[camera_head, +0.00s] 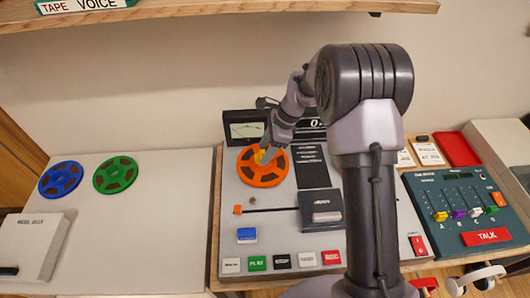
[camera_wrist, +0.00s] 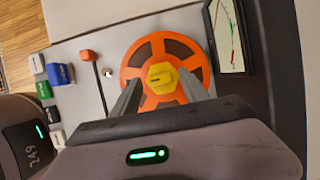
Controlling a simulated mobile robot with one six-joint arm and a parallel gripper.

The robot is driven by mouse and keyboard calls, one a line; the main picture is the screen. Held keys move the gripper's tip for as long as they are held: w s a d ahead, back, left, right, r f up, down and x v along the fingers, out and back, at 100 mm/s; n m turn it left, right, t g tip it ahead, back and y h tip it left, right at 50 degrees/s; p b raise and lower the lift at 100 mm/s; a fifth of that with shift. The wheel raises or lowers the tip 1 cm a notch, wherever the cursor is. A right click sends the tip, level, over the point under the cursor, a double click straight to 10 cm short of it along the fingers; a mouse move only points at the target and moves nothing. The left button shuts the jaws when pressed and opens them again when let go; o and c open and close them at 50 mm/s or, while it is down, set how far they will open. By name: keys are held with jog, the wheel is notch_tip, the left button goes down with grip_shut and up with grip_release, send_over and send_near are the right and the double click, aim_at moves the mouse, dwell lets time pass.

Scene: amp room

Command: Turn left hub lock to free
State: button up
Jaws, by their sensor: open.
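An orange reel (camera_head: 262,174) lies flat on the grey tape deck, and it also fills the middle of the wrist view (camera_wrist: 150,55). A yellow hub lock (camera_wrist: 161,77) with a dark mark sits at the reel's centre. In the head view the yellow lock (camera_head: 262,156) is partly covered by my gripper (camera_head: 265,150). In the wrist view my gripper (camera_wrist: 160,92) is open, one finger on each side of the yellow lock. I cannot tell whether the fingers touch it.
A meter (camera_head: 246,131) stands just behind the reel. An orange-ended lever (camera_head: 238,210), a blue block (camera_head: 247,235) and a row of coloured buttons lie in front. Blue (camera_head: 61,179) and green (camera_head: 115,175) reels lie on the left table. A mixer (camera_head: 470,210) is at right.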

jog(key=shift+w+a+f, duration=0.1)
jog(key=shift+a+f, duration=0.1)
jog(key=shift+f, duration=0.15)
jog(key=shift+c, duration=0.4)
grip_shut()
jog(key=shift+r, duration=0.1)
